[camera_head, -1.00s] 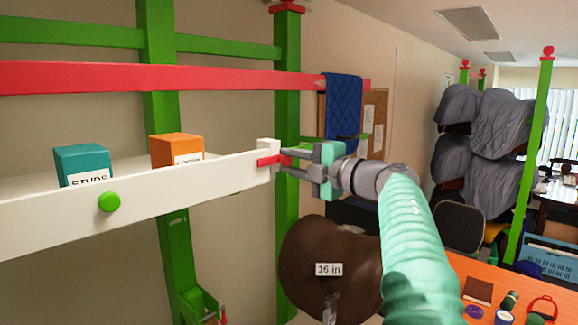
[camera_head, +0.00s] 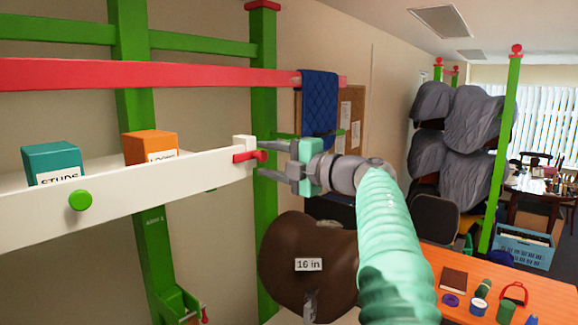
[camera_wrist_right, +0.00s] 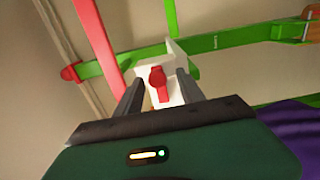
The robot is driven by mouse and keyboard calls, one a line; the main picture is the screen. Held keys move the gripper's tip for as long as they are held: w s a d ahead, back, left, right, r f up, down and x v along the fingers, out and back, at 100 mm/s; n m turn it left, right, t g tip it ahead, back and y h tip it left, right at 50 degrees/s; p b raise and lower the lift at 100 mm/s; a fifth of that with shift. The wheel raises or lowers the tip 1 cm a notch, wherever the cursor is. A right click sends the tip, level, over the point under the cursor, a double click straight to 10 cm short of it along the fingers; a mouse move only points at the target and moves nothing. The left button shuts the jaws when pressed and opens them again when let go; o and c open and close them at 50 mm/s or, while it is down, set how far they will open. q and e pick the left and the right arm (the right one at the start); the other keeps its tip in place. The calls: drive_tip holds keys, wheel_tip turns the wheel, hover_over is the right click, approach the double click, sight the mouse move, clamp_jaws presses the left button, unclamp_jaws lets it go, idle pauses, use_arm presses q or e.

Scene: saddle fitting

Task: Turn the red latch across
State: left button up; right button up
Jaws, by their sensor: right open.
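The red latch (camera_head: 247,156) sits at the right end of the white shelf board (camera_head: 120,200), beside a white end block (camera_head: 242,143). It lies roughly along the board, its rounded end to the right. In the right wrist view the latch (camera_wrist_right: 160,86) shows between my two fingers, in front of the white block. My right gripper (camera_head: 262,160) is open, one finger above and one below the latch's rounded end. I cannot tell whether either finger touches it. My left gripper is not in view.
A teal box (camera_head: 52,162) and an orange box (camera_head: 150,147) stand on the shelf behind the board. A green knob (camera_head: 80,200) is on its front. A green post (camera_head: 264,90) stands behind the latch.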

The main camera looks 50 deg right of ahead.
drive_tip(key=s+d+b, duration=0.1)
drive_tip(key=s+b, duration=0.3)
drive_tip(key=s, duration=1.2)
drive_tip(key=shift+s+d, duration=0.15)
drive_tip(key=shift+d, duration=0.15)
